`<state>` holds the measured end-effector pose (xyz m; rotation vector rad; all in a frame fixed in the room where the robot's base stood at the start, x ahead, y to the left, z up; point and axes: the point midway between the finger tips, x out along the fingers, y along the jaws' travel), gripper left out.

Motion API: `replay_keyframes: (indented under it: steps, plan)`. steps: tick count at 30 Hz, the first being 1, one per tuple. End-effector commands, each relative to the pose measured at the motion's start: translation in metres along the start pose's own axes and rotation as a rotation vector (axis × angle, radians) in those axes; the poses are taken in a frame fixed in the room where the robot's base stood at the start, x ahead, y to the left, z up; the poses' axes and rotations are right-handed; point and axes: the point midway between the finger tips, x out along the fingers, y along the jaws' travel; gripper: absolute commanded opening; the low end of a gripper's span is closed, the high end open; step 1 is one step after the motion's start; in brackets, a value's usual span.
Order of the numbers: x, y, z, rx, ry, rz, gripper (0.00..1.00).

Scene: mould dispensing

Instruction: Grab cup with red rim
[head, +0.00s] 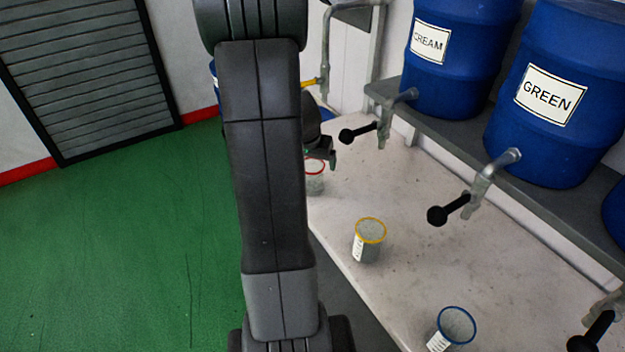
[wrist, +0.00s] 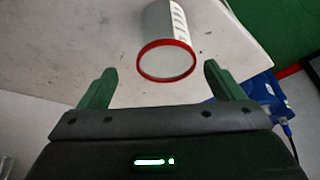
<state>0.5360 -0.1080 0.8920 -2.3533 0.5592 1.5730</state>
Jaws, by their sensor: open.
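The cup with the red rim (head: 315,178) stands on the white table, partly hidden behind my arm in the head view. In the wrist view the red-rimmed cup (wrist: 168,58) lies ahead of my gripper, its rim toward me and its scale marks on the right side. My gripper (wrist: 158,82) is open, with one green finger on each side of the near rim and a gap to both. In the head view my gripper (head: 328,157) is small and mostly hidden by the arm, close to the cup.
A yellow-rimmed cup (head: 369,241) and a blue-rimmed cup (head: 455,327) stand nearer on the table (head: 420,260). Blue drums labelled CREAM (head: 455,75) and GREEN (head: 548,135) sit on a grey shelf (head: 450,140). Their taps with black handles (head: 449,209) overhang the table.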

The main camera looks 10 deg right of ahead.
Motion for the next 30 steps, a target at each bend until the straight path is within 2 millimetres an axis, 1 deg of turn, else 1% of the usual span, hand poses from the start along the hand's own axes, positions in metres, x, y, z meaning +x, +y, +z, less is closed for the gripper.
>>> replay_keyframes:
  steps: [1,8,14,18,21,28,30]
  plan:
    - [0.006,0.000,0.001,0.001,-0.002,0.001,0.88]
    - [0.018,-0.001,0.002,-0.001,-0.002,0.001,0.88]
    - [0.045,-0.007,0.008,-0.001,-0.005,0.001,0.88]
    - [0.059,-0.007,0.007,0.001,-0.002,0.001,0.88]
    - [0.063,-0.008,0.006,0.000,0.000,-0.001,0.88]
    - [0.064,-0.008,0.006,0.000,0.000,-0.001,0.88]
    - [0.064,-0.008,0.006,0.000,0.000,-0.001,0.74]
